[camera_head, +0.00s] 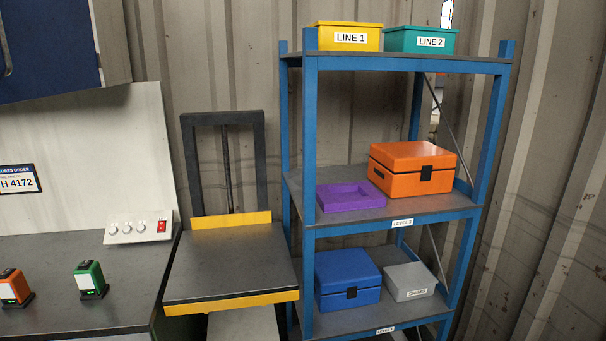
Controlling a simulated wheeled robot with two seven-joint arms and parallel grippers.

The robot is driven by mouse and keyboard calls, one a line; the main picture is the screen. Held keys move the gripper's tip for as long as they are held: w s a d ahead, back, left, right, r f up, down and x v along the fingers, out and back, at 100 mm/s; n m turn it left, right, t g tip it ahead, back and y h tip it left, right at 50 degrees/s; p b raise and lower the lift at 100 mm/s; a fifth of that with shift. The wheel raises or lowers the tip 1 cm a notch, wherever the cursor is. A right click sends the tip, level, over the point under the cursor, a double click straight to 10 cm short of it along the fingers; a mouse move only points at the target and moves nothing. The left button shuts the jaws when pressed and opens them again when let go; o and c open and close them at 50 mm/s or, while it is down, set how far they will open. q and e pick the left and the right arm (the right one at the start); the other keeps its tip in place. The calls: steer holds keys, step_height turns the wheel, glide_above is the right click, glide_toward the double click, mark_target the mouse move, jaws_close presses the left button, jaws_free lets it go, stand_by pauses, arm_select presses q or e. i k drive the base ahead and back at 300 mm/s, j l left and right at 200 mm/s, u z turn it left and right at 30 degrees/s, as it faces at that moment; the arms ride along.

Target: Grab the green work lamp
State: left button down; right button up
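The green work lamp (90,279) stands upright on the dark workbench (60,248) at the lower left. It has a green body, a pale front panel and a dark base. A similar orange lamp (14,287) stands to its left, near the picture's left edge. Neither of my grippers shows in the head view. Nothing is touching the green lamp.
A control box (139,229) with knobs and a red switch sits behind the lamp. A lift platform (230,264) with yellow edges adjoins the bench. A blue shelf rack (310,140) holds several boxes at right. Bench around the lamp is clear.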

mark_target(90, 282)
steer(key=u, duration=1.25)
